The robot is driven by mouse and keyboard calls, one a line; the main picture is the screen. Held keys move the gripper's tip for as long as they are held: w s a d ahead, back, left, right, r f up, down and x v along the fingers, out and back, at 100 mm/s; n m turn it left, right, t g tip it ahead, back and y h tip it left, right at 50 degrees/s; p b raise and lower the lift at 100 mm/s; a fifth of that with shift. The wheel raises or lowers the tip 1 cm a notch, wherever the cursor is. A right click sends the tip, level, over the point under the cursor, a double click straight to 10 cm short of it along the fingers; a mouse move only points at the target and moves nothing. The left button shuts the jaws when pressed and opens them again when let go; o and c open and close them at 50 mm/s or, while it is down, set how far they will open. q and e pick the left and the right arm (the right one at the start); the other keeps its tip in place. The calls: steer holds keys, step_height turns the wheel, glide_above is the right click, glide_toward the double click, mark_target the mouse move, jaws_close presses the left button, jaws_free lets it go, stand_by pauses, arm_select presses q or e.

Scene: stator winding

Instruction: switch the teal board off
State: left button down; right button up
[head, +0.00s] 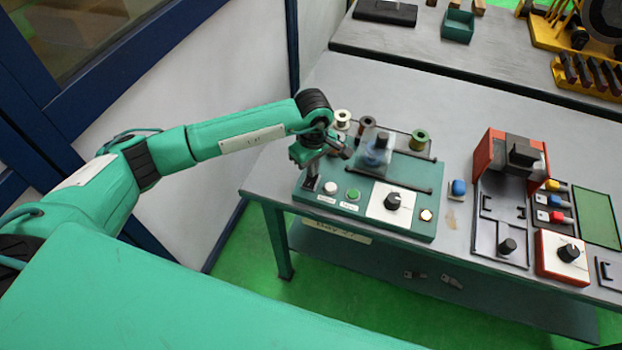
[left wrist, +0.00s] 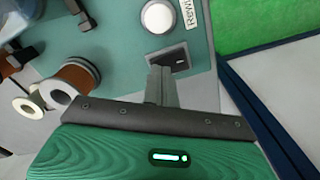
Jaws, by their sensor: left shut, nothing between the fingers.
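The teal board (head: 410,174) lies on the grey bench at its near left. My left gripper (head: 312,178) is shut and empty at the board's left corner, left of the white button. In the left wrist view, the shut fingers (left wrist: 161,86) point at a small dark switch plate (left wrist: 180,62) below the white button (left wrist: 158,17). I cannot tell whether they touch it. My right gripper is out of view.
A blue-topped part (head: 458,188) stands right of the board. A red-and-black fixture (head: 490,150) and another knob box (head: 562,253) are farther right.

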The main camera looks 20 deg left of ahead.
arm_select(q)
steer(key=shift+f, duration=0.3)
steer(key=shift+r, duration=1.15)
steer(key=shift+r+p, duration=0.9)
steer(key=shift+r, duration=1.5)
